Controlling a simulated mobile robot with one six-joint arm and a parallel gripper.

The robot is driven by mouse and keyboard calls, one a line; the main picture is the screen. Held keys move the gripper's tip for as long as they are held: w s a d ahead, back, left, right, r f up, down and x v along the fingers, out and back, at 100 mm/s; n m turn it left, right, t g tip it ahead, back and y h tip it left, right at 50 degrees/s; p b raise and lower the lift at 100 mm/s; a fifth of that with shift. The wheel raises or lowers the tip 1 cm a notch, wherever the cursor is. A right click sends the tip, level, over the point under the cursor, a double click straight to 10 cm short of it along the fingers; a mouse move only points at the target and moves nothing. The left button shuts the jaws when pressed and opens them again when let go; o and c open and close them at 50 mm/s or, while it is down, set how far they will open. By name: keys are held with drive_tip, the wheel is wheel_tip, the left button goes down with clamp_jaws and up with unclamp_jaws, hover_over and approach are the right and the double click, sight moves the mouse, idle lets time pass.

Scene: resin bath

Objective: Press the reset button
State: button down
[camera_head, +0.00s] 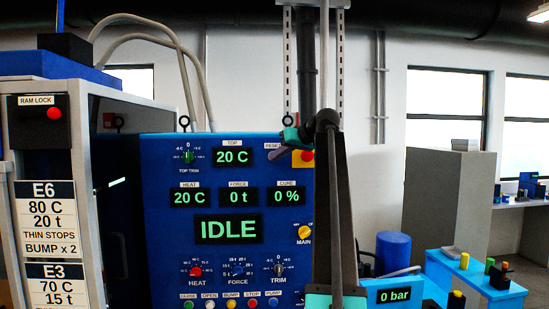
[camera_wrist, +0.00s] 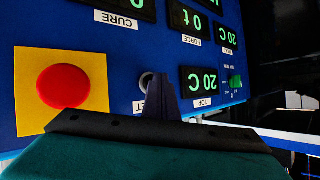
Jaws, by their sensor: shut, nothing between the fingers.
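The blue control panel (camera_head: 165,255) fills the middle of the head view, and its screen reads IDLE. The reset button shows in the wrist view as a small grey round button (camera_wrist: 147,81) on the panel, with its label partly covered by my finger. In the head view my gripper (camera_head: 267,152) hides the button, and only part of its label (camera_head: 272,146) shows. My gripper (camera_wrist: 163,90) is shut and empty, its tip in front of the panel just beside the button in the wrist picture. I cannot tell whether it touches.
A red button (camera_wrist: 64,87) on a yellow plate sits close beside the reset button; it also shows in the head view (camera_head: 306,156). The TOP display (camera_head: 233,157) is on the other side. A yellow MAIN knob (camera_head: 304,232) is lower. A grey cabinet (camera_head: 450,205) stands right.

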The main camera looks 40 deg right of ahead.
idle(0.6)
drive_tip(key=shift+s+a, duration=0.55)
drive_tip(key=shift+s, duration=0.1)
drive_tip(key=s+a, duration=0.3)
drive_tip(key=shift+s+a+p, duration=0.1)
drive_tip(key=shift+s+p, duration=0.25)
drive_tip(key=shift+s, duration=0.05)
idle(0.5)
idle(0.7)
